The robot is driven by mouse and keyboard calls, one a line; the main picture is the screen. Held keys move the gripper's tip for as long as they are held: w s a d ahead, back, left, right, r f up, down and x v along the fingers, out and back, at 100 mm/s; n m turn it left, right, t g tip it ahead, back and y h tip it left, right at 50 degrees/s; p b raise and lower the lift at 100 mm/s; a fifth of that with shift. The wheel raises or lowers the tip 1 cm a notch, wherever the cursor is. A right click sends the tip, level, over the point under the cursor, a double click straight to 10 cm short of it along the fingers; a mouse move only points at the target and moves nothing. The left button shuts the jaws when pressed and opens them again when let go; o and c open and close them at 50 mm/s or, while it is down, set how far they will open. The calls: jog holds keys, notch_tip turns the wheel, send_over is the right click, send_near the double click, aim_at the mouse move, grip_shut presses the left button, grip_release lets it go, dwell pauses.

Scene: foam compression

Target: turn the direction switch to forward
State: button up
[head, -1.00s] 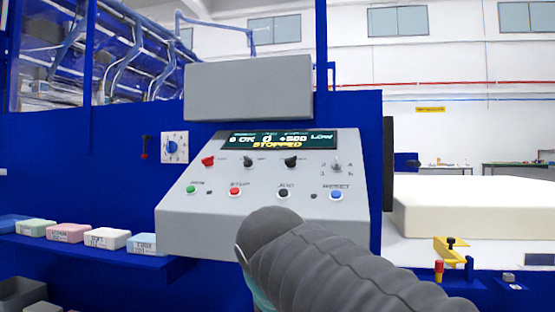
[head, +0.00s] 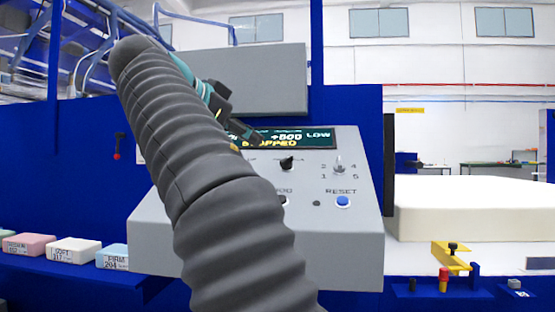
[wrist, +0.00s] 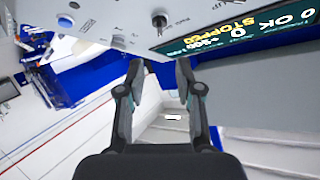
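The grey control panel (head: 330,230) faces me with a row of knobs under its display (head: 300,137). A black knob (head: 287,163) and a silver selector (head: 338,163) show; the knobs further left are hidden behind my arm. The labels are too small or covered, so I cannot tell which one is the direction switch. My gripper (head: 245,130) is over the display's left part, partly hidden by my arm. In the wrist view my gripper (wrist: 160,66) is open and empty, its fingertips apart. A dark knob (wrist: 159,20) lies beyond them on the panel (wrist: 110,15).
A blue RESET button (head: 343,201) sits low on the panel. Foam samples (head: 73,248) lie on a blue shelf at left. A large white foam block (head: 465,207) is at right. A grey box (head: 262,80) stands above the panel.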

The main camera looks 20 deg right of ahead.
aim_at(285, 159)
jog(key=x, duration=1.3)
jog(key=shift+w+d+f, duration=0.1)
jog(key=shift+w+d, duration=0.1)
jog(key=shift+d, duration=0.15)
grip_shut()
